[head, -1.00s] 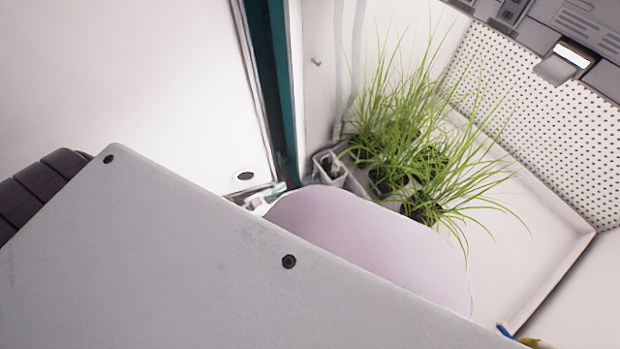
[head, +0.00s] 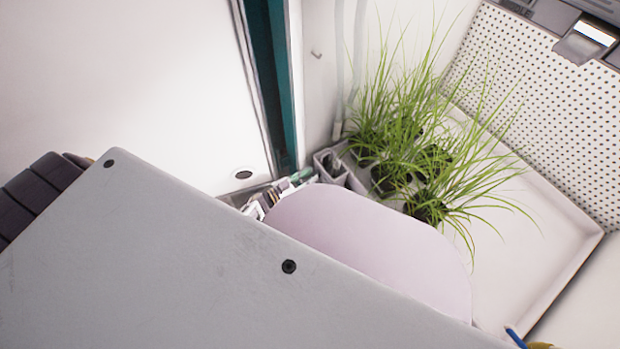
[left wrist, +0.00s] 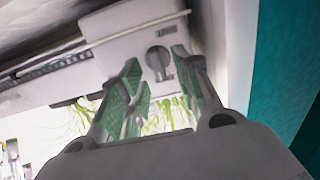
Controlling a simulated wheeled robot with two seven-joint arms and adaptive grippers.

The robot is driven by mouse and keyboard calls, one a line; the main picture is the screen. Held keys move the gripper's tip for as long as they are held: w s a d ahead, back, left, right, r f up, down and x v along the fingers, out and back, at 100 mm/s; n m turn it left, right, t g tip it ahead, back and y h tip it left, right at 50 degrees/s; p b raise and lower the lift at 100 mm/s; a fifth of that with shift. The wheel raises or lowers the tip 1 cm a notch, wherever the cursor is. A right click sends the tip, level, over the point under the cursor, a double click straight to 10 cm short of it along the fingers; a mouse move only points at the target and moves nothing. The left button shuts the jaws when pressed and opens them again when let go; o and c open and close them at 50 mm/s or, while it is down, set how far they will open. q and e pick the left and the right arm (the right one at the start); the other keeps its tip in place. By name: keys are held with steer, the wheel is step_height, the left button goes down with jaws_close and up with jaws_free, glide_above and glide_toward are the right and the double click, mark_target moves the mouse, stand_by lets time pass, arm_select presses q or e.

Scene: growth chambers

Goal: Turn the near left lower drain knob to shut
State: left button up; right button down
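In the left wrist view a small grey knob (left wrist: 158,58) with a round head and a narrow stem or lever sits on the face of a pale box (left wrist: 130,40). My left gripper (left wrist: 156,66) is open, its green-padded fingers apart on either side of the knob. I cannot tell whether a finger touches it. In the head view my left gripper (head: 290,184) shows only in part, near the chamber's corner post, beyond my own arm. The knob cannot be made out in the head view. My right gripper is not in view.
Grassy plants (head: 430,170) in dark pots stand on a white tray (head: 540,265). A small square container (head: 328,165) is beside the gripper. A teal post (head: 268,75) stands at the chamber opening. A perforated panel (head: 540,105) is at the right.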

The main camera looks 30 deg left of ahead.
arm_select(q)
steer(key=shift+w+d, duration=0.15)
steer(key=shift+w, duration=0.15)
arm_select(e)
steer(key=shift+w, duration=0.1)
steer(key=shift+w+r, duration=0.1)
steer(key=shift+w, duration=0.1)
arm_select(q)
jaws_close()
